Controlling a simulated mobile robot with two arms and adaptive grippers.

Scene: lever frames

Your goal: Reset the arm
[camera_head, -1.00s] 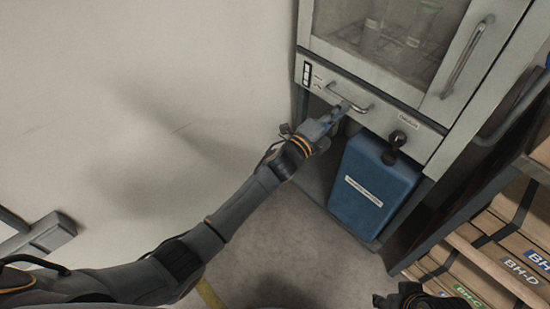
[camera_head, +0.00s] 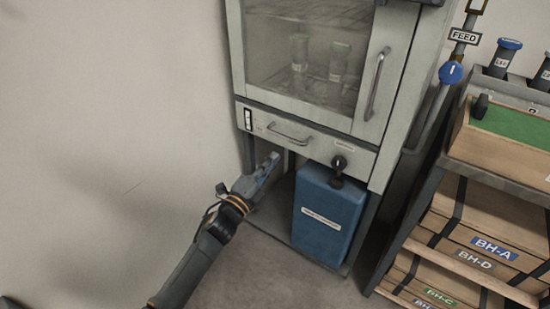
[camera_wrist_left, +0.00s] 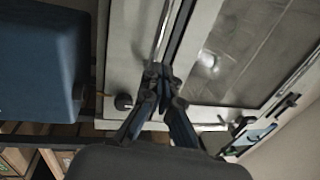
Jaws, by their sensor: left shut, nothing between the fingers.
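My left arm comes in from the lower left in the head view, and its gripper (camera_head: 268,166) is shut and empty. It is in front of the cabinet (camera_head: 316,153), a little below and left of the horizontal drawer-like handle (camera_head: 290,135). The gripper appears apart from that handle. In the left wrist view the closed fingers (camera_wrist_left: 162,78) point toward the cabinet front, with a dark knob (camera_wrist_left: 123,101) beside them. My right gripper does not show in the head view.
A blue container (camera_head: 328,215) stands under the cabinet, below the black knob (camera_head: 339,162). A shelf rack (camera_head: 425,205) with labelled boxes stands at the right. A plain wall (camera_head: 110,120) fills the left. Some floor is clear in front.

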